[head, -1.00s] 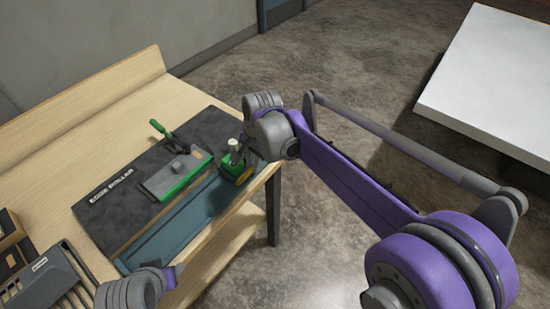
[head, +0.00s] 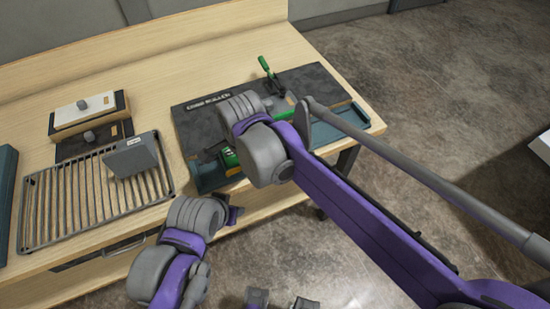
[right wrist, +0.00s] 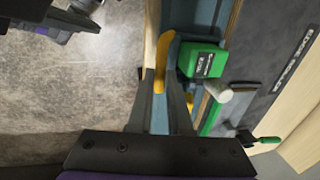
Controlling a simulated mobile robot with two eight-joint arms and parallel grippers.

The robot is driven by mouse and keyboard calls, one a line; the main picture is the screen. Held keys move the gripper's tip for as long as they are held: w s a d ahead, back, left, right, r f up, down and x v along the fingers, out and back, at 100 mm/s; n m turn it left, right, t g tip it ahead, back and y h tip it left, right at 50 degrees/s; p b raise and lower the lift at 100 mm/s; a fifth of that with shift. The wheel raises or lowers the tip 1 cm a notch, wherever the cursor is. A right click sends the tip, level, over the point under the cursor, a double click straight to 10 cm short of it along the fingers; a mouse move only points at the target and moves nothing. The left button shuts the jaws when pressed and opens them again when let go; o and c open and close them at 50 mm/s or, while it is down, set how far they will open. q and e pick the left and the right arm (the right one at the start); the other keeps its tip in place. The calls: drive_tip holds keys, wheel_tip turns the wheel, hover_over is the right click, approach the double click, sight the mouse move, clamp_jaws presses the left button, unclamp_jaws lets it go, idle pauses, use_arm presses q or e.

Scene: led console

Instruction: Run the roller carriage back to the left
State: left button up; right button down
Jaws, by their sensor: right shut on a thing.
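The edge roller's green carriage (head: 229,157) is near the left end of the teal rail (head: 350,128), along the front of the dark board. In the right wrist view the carriage (right wrist: 200,62) shows a white knob (right wrist: 219,92) and, beside it, a yellow grip (right wrist: 163,52). My right gripper (right wrist: 165,90) is shut on this yellow grip. In the head view my right wrist hides the gripper and part of the carriage. My left gripper (head: 235,214) is in front of the bench edge, apart from the carriage; its jaw opening is unclear.
A green-handled tool (head: 266,68) stands at the back of the dark board (head: 195,128). A slatted rack (head: 60,205) with a grey box (head: 131,157) is to the left. Behind it is a wooden block (head: 88,110) with a knob. Bare bench top lies between.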

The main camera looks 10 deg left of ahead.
drive_tip(key=s+a, duration=0.1)
drive_tip(key=a, duration=0.1)
drive_tip(key=s+a, duration=0.1)
drive_tip(key=s, duration=0.1)
drive_tip(key=shift+a+f, duration=0.1)
drive_tip(key=shift+a, duration=0.3)
drive_tip(key=shift+s+a, duration=0.65)
drive_tip(key=shift+a, duration=0.2)
drive_tip(key=c, duration=0.8)
unclamp_jaws()
drive_tip(key=shift+s+a, duration=0.1)
drive_tip(key=shift+a, duration=0.05)
drive_tip(key=shift+c, duration=0.2)
wheel_tip(320, 180, up, 11)
drive_tip(key=s+d, duration=0.1)
drive_tip(key=shift+s+d+f, duration=0.15)
drive_tip(key=shift+s+d, duration=0.05)
